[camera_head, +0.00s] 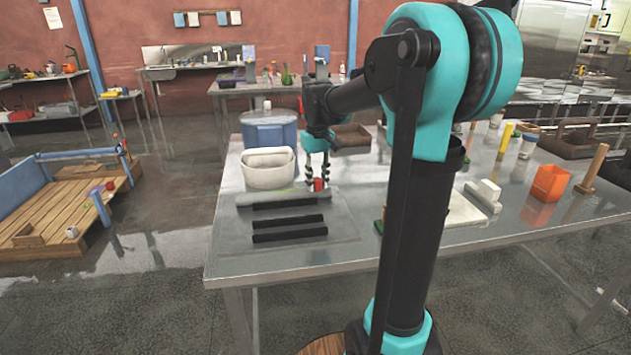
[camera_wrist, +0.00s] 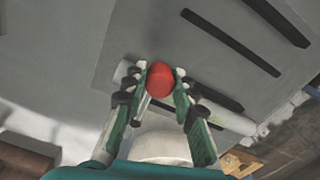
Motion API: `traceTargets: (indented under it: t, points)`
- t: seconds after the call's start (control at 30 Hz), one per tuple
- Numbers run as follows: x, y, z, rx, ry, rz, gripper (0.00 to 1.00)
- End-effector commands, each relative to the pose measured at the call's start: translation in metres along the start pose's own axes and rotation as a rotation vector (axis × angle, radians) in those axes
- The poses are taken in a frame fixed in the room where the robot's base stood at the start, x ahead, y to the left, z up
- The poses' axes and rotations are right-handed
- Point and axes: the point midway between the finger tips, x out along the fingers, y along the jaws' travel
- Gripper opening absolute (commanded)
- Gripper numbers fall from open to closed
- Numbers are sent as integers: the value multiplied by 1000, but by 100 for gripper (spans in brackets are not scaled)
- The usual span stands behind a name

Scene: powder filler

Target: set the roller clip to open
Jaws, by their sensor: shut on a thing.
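A pale rod-like roller (camera_head: 268,198) lies along the far edge of a grey mat, and it also shows in the wrist view (camera_wrist: 232,119). A round red knob (camera_wrist: 160,79) sits at the roller, towards its right end in the head view (camera_head: 318,185). I take it for the roller clip's handle. My gripper (camera_wrist: 166,84) points down with its fingertips on both sides of the knob, shut on it. In the head view my gripper (camera_head: 316,176) stands at the roller. The clip's own setting cannot be made out.
Black strips (camera_head: 288,228) lie on the mat in front of the roller. A white tub (camera_head: 268,170) and a blue bin (camera_head: 270,132) stand just behind. A brown tray (camera_head: 352,137) is behind my gripper. The table's front left is clear.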

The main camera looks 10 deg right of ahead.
Motion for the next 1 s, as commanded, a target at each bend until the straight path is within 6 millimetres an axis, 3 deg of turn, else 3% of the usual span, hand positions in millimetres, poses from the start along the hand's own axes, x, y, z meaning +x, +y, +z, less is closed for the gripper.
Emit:
traceTargets:
  t: [0.57,1.0]
  points:
    - [0,50,-3,-478,0,0,0]
    - [0,87,-23,-897,0,1,0]
